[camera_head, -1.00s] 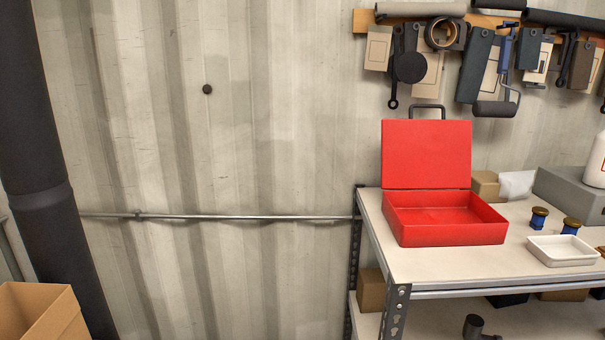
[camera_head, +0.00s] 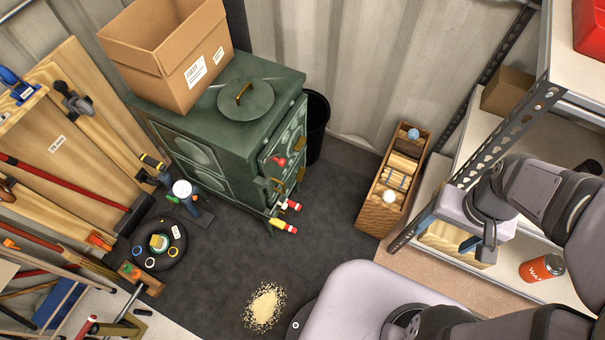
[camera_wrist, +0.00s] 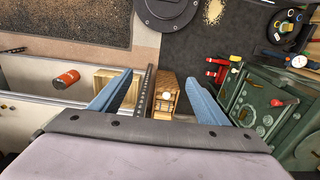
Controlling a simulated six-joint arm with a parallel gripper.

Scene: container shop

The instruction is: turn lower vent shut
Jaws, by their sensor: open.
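A green stove (camera_head: 235,130) stands by the corrugated wall. Its front, with a door, a red knob (camera_head: 279,161) and brass-coloured fittings, is seen at a steep slant. In the wrist view the stove front (camera_wrist: 258,108) is at the right, with small round fittings on it. I cannot tell for sure which fitting is the lower vent, or how it is turned. My gripper (camera_wrist: 160,82) is open and empty, its two blue fingers apart. In the head view it is at the right, over the shelf unit, well away from the stove.
A cardboard box (camera_head: 168,50) and a round lid (camera_head: 246,98) sit on the stove. Red-and-yellow items (camera_head: 285,226) are at its front foot. Pale granules (camera_head: 264,307) lie on the dark floor, otherwise clear before the stove.

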